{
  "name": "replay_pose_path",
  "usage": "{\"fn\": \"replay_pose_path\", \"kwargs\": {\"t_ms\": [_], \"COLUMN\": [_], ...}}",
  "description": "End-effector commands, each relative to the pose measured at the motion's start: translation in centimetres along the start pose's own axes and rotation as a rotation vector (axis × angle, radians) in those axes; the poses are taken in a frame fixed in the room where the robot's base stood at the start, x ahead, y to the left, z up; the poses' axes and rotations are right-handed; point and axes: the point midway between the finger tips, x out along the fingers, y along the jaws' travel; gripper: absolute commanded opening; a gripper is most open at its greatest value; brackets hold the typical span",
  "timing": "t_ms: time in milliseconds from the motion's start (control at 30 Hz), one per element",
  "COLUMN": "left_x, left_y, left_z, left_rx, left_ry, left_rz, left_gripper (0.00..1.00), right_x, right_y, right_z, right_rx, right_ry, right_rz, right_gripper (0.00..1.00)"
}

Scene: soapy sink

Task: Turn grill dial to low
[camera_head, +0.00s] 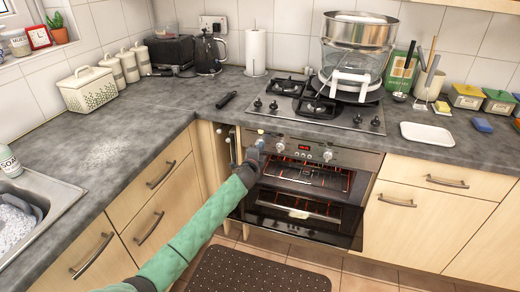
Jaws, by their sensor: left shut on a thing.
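The built-in oven has a metal control panel (304,150) along its top, with a small display in the middle. Two round dials show uncovered on it, one left of the display (280,147) and one to its right (327,155). My left gripper (259,143) reaches from the lower left to the panel's left end. It is shut on a dial there, which is mostly hidden by the fingers. I cannot read the dial's marks or setting. My right gripper is not in view.
A gas hob (322,112) sits above the oven, bearing a large steamer-like pot (352,60). A white tray (427,134) lies on the right worktop. A sink (45,205) is at the left. A dark dotted mat (255,270) lies on the floor before the oven.

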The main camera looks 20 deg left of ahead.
Motion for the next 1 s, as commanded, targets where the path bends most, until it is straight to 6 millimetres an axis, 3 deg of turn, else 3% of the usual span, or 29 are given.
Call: {"fn": "replay_pose_path", "kwargs": {"t_ms": [567,600,700,1000], "left_x": [-0.04,-0.05,-0.04,-0.14], "left_y": [0.18,0.19,0.17,0.15], "left_z": [-0.09,-0.09,-0.08,-0.02], "left_rx": [0.033,0.033,0.033,0.033], "left_ry": [0.001,0.001,0.001,0.001], "left_rz": [0.001,0.001,0.001,0.001], "left_gripper": [0.0,0.15,0.33,0.33], "right_x": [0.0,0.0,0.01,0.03], "right_y": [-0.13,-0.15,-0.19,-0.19], "right_z": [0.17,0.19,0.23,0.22], "right_rx": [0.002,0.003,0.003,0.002], "right_ry": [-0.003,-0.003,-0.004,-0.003], "right_rz": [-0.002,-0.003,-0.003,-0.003], "right_gripper": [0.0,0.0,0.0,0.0]}}
